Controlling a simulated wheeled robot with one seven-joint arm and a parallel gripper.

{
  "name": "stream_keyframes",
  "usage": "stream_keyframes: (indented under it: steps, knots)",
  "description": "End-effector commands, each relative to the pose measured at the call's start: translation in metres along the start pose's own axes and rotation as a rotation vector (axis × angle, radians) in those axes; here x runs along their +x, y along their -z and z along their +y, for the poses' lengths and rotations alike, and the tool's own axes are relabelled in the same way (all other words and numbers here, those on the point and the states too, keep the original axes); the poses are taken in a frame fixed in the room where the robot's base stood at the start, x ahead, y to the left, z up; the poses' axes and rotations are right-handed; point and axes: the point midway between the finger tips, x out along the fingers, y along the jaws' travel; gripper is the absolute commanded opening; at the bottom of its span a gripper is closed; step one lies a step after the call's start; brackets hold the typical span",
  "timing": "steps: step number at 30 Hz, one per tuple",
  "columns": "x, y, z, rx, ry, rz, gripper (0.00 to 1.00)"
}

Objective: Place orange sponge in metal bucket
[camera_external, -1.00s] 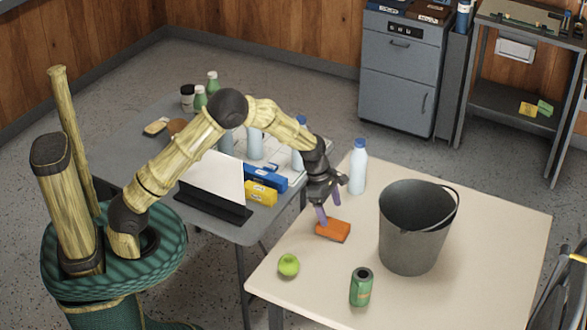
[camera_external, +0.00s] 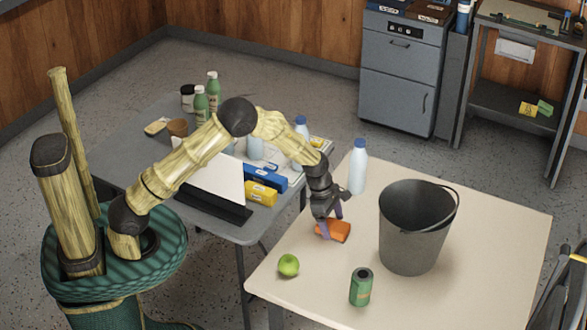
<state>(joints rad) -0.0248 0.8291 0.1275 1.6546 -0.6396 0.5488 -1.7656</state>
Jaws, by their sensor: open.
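The orange sponge (camera_external: 341,232) lies on the beige table, left of the bucket. The dark grey metal bucket (camera_external: 411,240) stands upright on the same table with its handle resting toward the right of the rim. The part of its inside that shows looks empty. I cannot tell whether the fingers touch the sponge.
A green apple (camera_external: 288,265) and a green can (camera_external: 361,287) stand near the front of the beige table (camera_external: 480,285). A white bottle with a blue cap (camera_external: 358,168) stands behind the sponge. A grey table (camera_external: 140,178) with bottles and boxes is at left.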

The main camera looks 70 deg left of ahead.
Motion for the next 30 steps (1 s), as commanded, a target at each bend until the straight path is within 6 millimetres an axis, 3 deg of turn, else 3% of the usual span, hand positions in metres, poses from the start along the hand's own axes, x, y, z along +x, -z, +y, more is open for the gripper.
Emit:
stream_keyframes:
  steps: [30]
  knots:
    - [0.0048,0.0016,0.0000,0.000,0.000,0.000,0.78]
